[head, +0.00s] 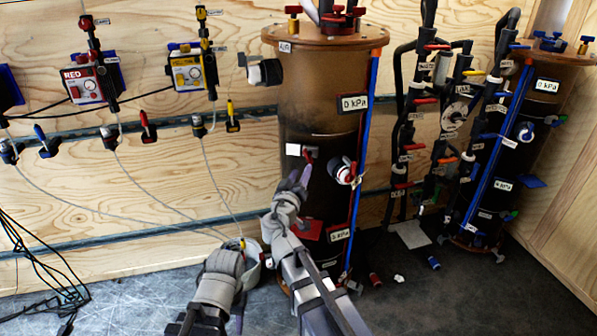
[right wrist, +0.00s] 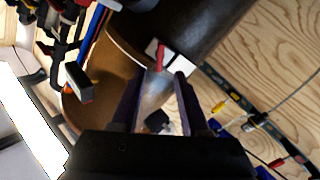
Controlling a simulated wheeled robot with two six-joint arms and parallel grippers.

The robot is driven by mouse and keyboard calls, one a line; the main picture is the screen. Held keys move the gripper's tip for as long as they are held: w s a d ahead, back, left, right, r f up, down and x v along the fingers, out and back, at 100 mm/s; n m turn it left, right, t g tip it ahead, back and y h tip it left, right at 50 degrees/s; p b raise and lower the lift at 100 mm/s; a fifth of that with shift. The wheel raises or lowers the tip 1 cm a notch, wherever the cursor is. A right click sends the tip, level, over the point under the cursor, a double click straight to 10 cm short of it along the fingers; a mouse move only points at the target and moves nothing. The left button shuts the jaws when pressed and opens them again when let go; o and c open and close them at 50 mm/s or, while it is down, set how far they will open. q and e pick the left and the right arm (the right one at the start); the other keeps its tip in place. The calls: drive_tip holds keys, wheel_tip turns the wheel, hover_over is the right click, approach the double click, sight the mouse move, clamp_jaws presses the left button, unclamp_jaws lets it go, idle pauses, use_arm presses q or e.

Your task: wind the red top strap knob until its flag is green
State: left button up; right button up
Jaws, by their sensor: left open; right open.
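A small red lever-like part (head: 308,155) sits on the front of the brown, dark-bottomed tank (head: 310,100), beside a blank white plate (head: 292,149). I cannot tell for sure that it is the top strap knob, and I see no green on it. In the right wrist view the red part (right wrist: 160,57) shows just beyond the fingertips. My right gripper (head: 298,175) is open and empty, just below the red part in the head view and apart from it. My left gripper (head: 244,252) is low at the tank's left, by a pale bucket; its fingers are mostly hidden.
A white-handled valve (head: 345,171) juts from the tank right of my right gripper. A blue vertical strip (head: 366,130) runs beside it. A red plate (head: 308,230) is lower down. Black pipework (head: 420,120) stands to the right. Thin hoses run from wall pumps (head: 90,80) at left.

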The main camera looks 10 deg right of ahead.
sight(307, 158)
drive_tip(key=shift+w, duration=0.1)
drive_tip(key=x, duration=0.7)
drive_tip(key=shift+w+d+r, duration=0.1)
drive_tip(key=shift+w+d, duration=0.1)
drive_tip(key=shift+w, duration=0.1)
clamp_jaws()
idle(0.4)
